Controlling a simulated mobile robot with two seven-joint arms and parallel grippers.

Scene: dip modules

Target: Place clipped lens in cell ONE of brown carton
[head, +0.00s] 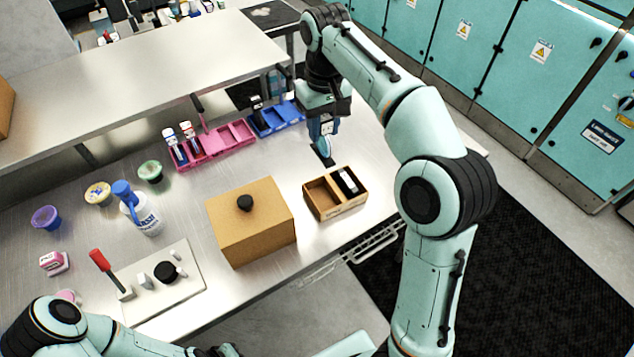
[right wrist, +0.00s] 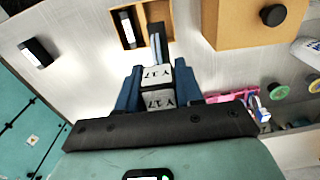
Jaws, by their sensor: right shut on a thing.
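The brown carton (head: 320,212) stands near the front table edge, right of centre, and has two cells. Its left cell in the head view looks empty; the right one holds a black-and-white piece (head: 347,181). The carton (right wrist: 118,28) also shows at the top of the right wrist view. My right gripper (head: 325,128) points down just behind the carton, shut on the lens (head: 323,146), a thin bluish piece. In the right wrist view the lens (right wrist: 155,38) juts from between the fingers, overlapping the carton in the picture. Of my left arm only links show at lower left.
A large cardboard box with a black knob (head: 245,203) stands left of the carton. A pink tray (head: 222,139) and a blue tray (head: 275,117) lie behind. A loose black-and-white piece (right wrist: 36,52) lies on the table in the right wrist view.

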